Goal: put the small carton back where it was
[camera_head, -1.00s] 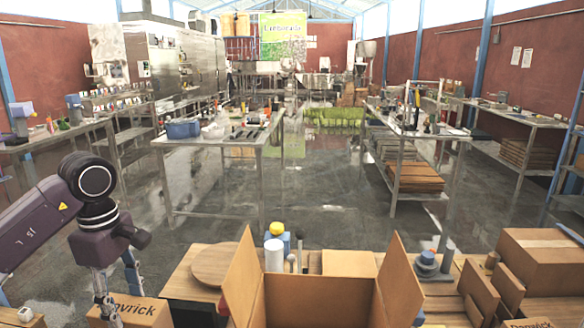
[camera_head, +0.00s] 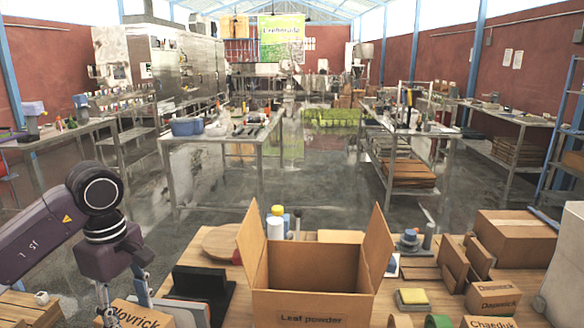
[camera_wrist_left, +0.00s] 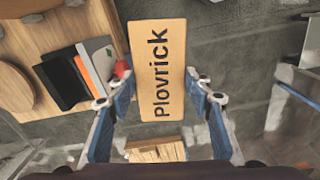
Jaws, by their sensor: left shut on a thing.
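The small carton (camera_head: 140,316) is light brown and marked "Plovrick"; it is at the bottom left of the head view, partly cut off by the frame edge. In the wrist view the carton (camera_wrist_left: 160,65) stands lengthwise between the fingers, with its lettering facing the camera. My left gripper (camera_wrist_left: 160,93) is shut on it, one finger on each long side. Grey floor shows around the carton in the wrist view, so it appears held clear of the table. My right gripper is in neither view.
A large open carton marked "Leaf powder" (camera_head: 312,306) stands on the wooden table (camera_head: 240,272). A black and grey stand (camera_head: 205,285) is at the table's left. Several closed cartons (camera_head: 515,240) are at right. A slatted wooden surface (camera_head: 25,307) is at lower left.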

